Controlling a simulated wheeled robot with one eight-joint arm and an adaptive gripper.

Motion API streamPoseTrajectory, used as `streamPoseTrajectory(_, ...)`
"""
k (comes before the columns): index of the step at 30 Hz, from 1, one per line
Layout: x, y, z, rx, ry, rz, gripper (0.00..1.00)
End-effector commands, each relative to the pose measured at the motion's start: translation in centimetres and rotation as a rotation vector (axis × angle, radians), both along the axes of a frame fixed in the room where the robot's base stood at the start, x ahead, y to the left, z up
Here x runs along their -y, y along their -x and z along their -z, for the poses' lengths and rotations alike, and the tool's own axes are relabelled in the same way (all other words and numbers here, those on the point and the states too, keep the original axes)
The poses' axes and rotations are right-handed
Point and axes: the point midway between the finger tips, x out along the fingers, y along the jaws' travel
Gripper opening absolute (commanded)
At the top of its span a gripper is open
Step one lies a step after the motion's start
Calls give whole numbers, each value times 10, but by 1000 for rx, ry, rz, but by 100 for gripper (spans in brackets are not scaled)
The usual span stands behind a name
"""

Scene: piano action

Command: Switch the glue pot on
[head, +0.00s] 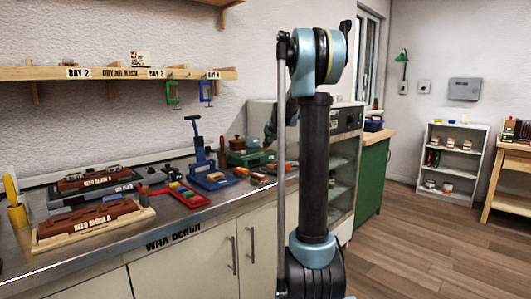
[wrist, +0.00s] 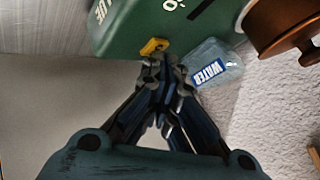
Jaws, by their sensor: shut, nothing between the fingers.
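The glue pot is a green box (wrist: 140,22) with white lettering, seen at the top of the wrist view. In the head view its green body (head: 252,157) stands at the far end of the bench. A small yellow switch (wrist: 153,46) sits on the edge of the green box. My gripper (wrist: 163,68) is shut and empty, with its fingertips just below the yellow switch. I cannot tell whether they touch it. In the head view my gripper (head: 270,137) is small beside the glue pot, and my arm hides part of that area.
A clear container labelled WATER (wrist: 212,66) is close to the right of my fingertips. A copper-brown pot (wrist: 283,22) is at the top right of the wrist view. A blue press (head: 208,172) and several small parts crowd the bench. A glass-doored cabinet (head: 342,175) stands behind my arm.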

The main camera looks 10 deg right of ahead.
Motion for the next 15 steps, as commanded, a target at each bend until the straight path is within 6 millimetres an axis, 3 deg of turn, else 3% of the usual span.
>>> streamPoseTrajectory(15,0,0,-10,0,0,0,0)
